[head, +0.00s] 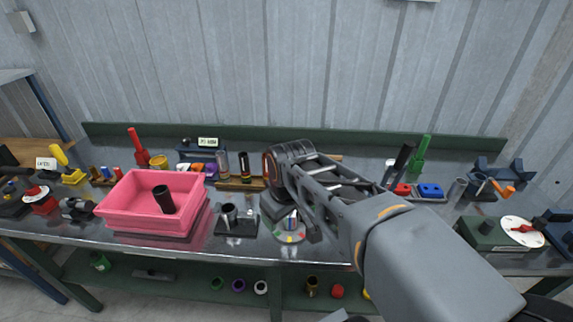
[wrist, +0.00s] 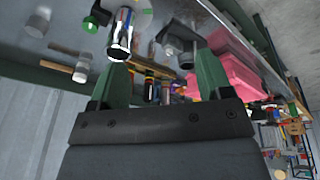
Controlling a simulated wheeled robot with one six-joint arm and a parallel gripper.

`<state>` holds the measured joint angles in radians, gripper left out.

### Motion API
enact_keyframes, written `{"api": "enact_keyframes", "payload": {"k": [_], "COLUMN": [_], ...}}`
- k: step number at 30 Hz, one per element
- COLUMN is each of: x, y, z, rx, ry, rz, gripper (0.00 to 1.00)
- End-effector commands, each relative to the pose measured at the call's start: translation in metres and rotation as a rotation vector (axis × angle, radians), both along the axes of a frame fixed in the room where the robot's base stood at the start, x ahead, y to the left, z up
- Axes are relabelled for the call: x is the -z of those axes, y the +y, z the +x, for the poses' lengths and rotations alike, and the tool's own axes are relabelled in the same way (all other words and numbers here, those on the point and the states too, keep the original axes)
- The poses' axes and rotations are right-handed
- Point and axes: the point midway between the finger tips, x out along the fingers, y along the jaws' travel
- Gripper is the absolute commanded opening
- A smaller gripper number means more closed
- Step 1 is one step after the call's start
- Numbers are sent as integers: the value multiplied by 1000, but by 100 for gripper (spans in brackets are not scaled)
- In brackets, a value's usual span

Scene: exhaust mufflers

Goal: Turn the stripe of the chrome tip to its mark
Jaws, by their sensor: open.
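The chrome tip (wrist: 121,36) is a shiny short tube in the wrist view, with its open end towards the camera. It stands on a round base with coloured marks, which shows in the head view as a pale disc (head: 289,237) with several coloured sectors. My gripper (wrist: 160,72) is open and its green fingers are empty. The tip lies beyond the left finger in the wrist view, not between the fingers. In the head view my arm covers most of the area above the disc. I cannot make out the tip's stripe or which mark matches it.
A pink bin (head: 122,213) with a black tube (head: 163,199) stands to the left on the metal bench. A dark block with a metal tube (head: 229,213) is close left of the disc. A wooden rack (head: 238,184) with several tubes stands behind. A dial box (head: 487,233) is to the right.

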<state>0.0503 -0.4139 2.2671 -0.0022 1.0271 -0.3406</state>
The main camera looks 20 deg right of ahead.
Motion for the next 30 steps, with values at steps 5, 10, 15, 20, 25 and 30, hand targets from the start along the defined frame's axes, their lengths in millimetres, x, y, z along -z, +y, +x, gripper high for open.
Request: {"api": "enact_keyframes", "payload": {"k": [5, 10, 15, 20, 25, 30], "x": [-9, -9, -5, 9, 39, 70], "y": [-33, -61, -76, -79, -79, -78], "z": [56, 94, 113, 117, 117, 116], "rx": [-310, -565, -716, -761, -764, -763], "ry": [125, 208, 247, 258, 258, 258], "rz": [-67, -84, -82, -80, -80, -81], "gripper": [86, 86, 86, 86, 86, 86]}}
